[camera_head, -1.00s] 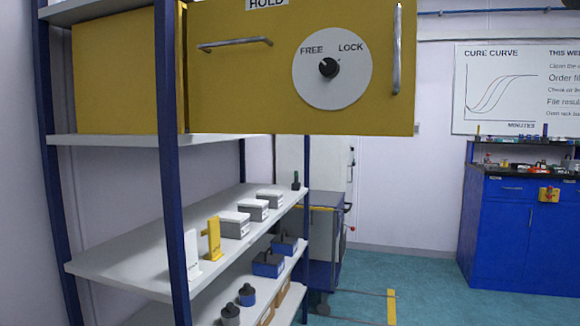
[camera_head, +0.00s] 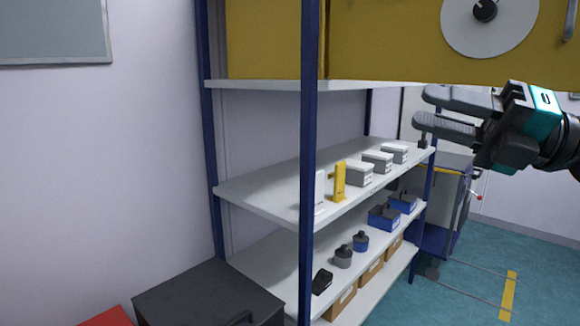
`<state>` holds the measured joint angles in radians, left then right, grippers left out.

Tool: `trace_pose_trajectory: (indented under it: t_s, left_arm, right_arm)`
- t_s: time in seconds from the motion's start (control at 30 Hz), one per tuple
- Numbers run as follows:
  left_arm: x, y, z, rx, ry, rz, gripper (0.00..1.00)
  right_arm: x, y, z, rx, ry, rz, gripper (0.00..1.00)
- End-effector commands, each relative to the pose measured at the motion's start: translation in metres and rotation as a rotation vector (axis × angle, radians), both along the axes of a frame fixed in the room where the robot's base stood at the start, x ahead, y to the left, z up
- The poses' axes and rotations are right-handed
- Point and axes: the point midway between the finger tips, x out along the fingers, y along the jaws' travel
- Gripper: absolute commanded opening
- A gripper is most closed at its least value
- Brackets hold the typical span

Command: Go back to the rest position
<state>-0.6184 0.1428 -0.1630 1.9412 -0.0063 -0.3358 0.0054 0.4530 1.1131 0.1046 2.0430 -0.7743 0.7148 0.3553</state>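My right gripper (camera_head: 424,106) is in the upper right, its arm coming in from the right edge. Its two grey fingers point left and stand apart with nothing between them. It shows in front of the shelf rack's right end, below the yellow cabinet (camera_head: 400,45) with its round dial (camera_head: 487,28). My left gripper is not in view.
The rack's middle shelf (camera_head: 262,190) bears several grey boxes and a yellow stand (camera_head: 339,181). Blue bins (camera_head: 384,218) and dark weights stand lower. A dark cabinet (camera_head: 208,295) is at the lower left. A grey-blue cart (camera_head: 450,200) stands behind right; open floor lies at lower right.

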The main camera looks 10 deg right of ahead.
Motion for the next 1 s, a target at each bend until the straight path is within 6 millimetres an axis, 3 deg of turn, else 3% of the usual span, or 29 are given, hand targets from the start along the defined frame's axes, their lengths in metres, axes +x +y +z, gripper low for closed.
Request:
trace_pose_trajectory:
  t_s: [0.03,0.17,0.2,0.3,0.4,0.57,0.7,0.83,1.0]
  left_arm:
    - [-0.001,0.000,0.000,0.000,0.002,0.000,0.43]
    - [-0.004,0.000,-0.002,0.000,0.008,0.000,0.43]
    - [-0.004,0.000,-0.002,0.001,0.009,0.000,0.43]
    - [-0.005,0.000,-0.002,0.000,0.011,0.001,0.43]
    - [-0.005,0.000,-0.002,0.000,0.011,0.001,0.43]
    - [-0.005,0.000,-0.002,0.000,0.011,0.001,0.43]
    - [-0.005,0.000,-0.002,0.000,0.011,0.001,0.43]
    - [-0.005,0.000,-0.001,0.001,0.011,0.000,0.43]
    - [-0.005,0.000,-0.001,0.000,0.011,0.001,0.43]
  right_arm:
    - [0.015,0.001,-0.027,0.141,0.090,0.013,0.30]
    - [0.049,-0.006,-0.099,0.485,0.319,-0.033,0.30]
    - [0.057,-0.008,-0.127,0.586,0.398,-0.067,0.30]
    - [0.068,-0.014,-0.202,0.811,0.600,-0.172,0.30]
    - [0.065,-0.014,-0.279,0.989,0.796,-0.296,0.30]
    - [0.031,-0.002,-0.396,1.203,1.103,-0.508,0.30]
    - [-0.019,0.021,-0.483,1.334,1.361,-0.689,0.30]
    - [-0.066,0.044,-0.536,1.405,1.552,-0.821,0.30]
    - [-0.103,0.064,-0.568,1.443,1.690,-0.913,0.30]
